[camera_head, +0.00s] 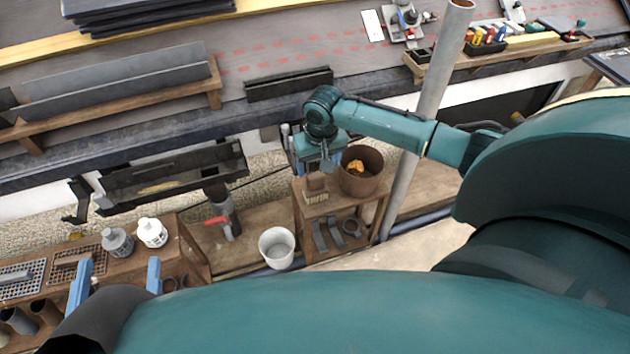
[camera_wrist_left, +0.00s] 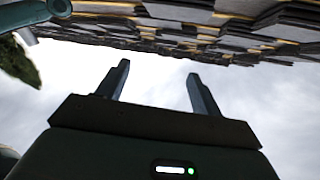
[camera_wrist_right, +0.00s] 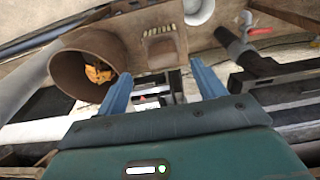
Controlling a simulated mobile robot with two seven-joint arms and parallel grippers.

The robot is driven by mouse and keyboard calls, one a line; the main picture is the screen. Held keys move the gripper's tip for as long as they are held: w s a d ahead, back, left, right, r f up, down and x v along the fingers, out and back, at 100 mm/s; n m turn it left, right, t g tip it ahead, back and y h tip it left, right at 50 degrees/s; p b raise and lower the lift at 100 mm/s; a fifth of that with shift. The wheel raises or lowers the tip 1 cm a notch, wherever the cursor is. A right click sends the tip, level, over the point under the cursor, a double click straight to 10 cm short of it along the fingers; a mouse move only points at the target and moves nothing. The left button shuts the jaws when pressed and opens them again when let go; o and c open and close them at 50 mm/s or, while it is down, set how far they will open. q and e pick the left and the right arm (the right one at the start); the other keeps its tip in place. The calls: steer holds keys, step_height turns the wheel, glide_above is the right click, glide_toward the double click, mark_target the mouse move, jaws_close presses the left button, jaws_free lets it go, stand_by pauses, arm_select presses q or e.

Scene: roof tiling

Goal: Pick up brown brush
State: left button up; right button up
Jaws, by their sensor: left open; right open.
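The brown brush (camera_head: 316,184), a block with pale bristles, sits on a small wooden stand (camera_head: 341,207) beside a brown pot. It also shows in the right wrist view (camera_wrist_right: 160,45), ahead of the fingers and roughly between them. My right gripper (camera_head: 314,158) is open and empty, with its blue fingers spread (camera_wrist_right: 162,85); it is close to the brush, but I cannot tell the exact gap. My left gripper (camera_head: 120,272) is open at the lower left, far from the brush. In the left wrist view its fingers (camera_wrist_left: 156,80) are spread and empty against the sky.
The brown pot (camera_head: 361,172) holding something orange stands right of the brush. A grey pole (camera_head: 428,115) rises just right of the stand. A white bucket (camera_head: 277,248) is left of it. A dark gutter (camera_head: 172,178) lies further left.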

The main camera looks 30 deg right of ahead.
steer(key=f+b, duration=0.2)
steer(key=f, duration=0.1)
steer(key=w+f+b, duration=0.1)
steer(key=f, duration=0.1)
steer(key=shift+a+f+b, duration=0.15)
steer(key=shift+f+b, duration=0.1)
steer(key=shift+b, duration=0.05)
steer(key=shift+f, duration=0.15)
arm_select(q)
steer(key=shift+w+d+r+n+t+h, duration=0.2)
steer(key=shift+d+n+t+h, duration=0.1)
steer(key=shift+d+n+h, duration=0.1)
steer(key=shift+s+f, duration=0.1)
steer(key=shift+f, duration=0.25)
arm_select(e)
steer(key=c, duration=1.4)
